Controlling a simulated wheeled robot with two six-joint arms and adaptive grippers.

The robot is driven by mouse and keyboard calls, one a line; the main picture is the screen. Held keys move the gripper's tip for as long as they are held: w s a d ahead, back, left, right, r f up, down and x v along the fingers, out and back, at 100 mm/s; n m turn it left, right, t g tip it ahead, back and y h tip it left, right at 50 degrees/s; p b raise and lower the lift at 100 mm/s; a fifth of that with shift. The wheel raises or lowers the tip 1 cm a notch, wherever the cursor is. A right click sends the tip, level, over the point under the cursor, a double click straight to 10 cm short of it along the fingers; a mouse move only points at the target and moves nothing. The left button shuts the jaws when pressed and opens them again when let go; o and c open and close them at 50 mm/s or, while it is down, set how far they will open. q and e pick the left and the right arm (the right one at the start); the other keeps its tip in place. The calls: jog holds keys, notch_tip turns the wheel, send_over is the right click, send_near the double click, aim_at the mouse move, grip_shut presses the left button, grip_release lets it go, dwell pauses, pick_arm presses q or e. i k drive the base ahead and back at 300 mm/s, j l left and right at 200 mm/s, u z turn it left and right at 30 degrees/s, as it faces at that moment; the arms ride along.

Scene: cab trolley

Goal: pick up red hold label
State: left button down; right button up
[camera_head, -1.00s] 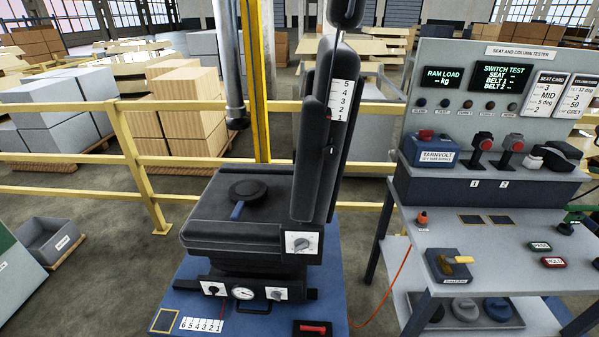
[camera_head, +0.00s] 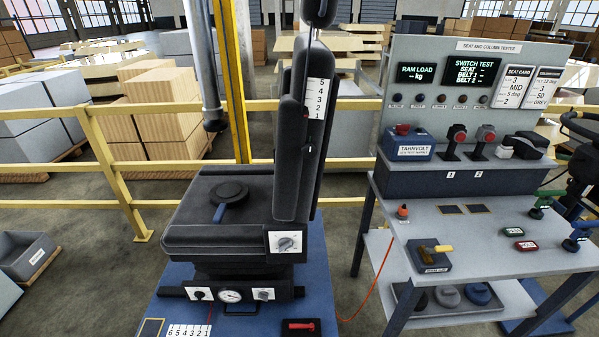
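The red HOLD label (camera_head: 526,246) lies flat on the grey bench top, towards its right side. The green PASS label (camera_head: 512,232) lies just behind it, with a small gap between them. Nothing covers the HOLD label.
Green (camera_head: 540,208) and blue (camera_head: 574,240) fittings stand close on the right. The black seat (camera_head: 225,215) stands to the left.

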aim_at(529, 245)
jog(key=z, duration=1.75)
